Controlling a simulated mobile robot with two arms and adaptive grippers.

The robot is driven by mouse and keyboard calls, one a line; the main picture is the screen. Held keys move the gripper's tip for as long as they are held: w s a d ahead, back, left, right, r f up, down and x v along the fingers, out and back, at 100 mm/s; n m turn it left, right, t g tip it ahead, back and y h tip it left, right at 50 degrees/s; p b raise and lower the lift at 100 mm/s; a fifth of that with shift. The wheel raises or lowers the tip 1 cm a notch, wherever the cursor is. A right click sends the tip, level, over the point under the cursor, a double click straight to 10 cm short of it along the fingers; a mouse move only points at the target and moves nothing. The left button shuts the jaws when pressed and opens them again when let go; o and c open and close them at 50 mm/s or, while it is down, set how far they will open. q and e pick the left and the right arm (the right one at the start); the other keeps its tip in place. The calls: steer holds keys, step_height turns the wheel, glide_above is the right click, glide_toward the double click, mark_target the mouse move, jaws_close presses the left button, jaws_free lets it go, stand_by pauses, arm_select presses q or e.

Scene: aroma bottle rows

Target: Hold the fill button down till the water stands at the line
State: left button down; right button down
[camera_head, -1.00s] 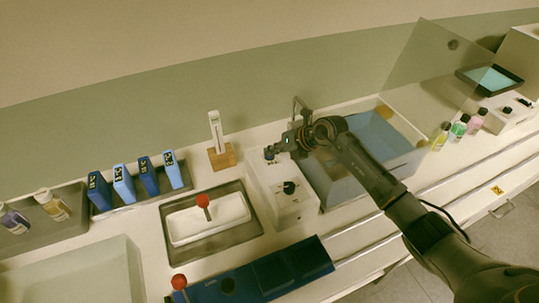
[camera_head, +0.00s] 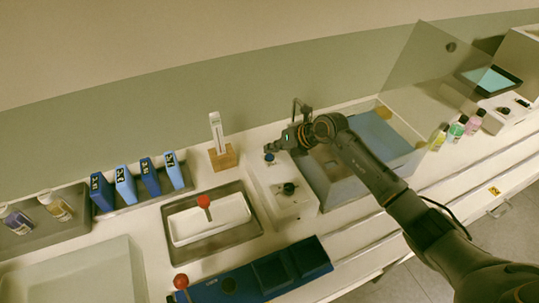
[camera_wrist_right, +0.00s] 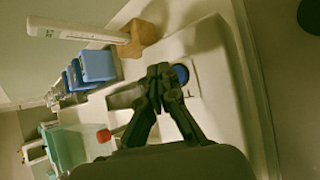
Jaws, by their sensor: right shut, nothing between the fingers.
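The blue fill button (camera_head: 269,157) is on top of a white box (camera_head: 265,178), behind a black knob (camera_head: 289,189). It also shows in the right wrist view (camera_wrist_right: 182,75). My right gripper (camera_head: 277,145) is shut and empty, its tips just above and beside the button. In the wrist view its closed tips (camera_wrist_right: 160,72) lie beside the button, which shows uncovered. A clear-walled tank (camera_head: 343,187) with blue inside stands right of the box, partly hidden by my right arm. I cannot make out a fill line. My left gripper is out of view.
A thermometer-like stick (camera_head: 215,130) stands in a wooden block (camera_head: 223,157) left of the box. A grey tray (camera_head: 180,249) with a red-knobbed item (camera_head: 204,202) is in front. Blue boxes (camera_head: 125,184) and small bottles (camera_head: 456,130) stand to either side.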

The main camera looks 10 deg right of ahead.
mark_target(272, 158)
steer(key=shift+r, duration=0.1)
step_height(272, 158, up, 5)
steer(key=p, duration=0.4)
stand_by(0.3)
steer(key=shift+f, duration=0.2)
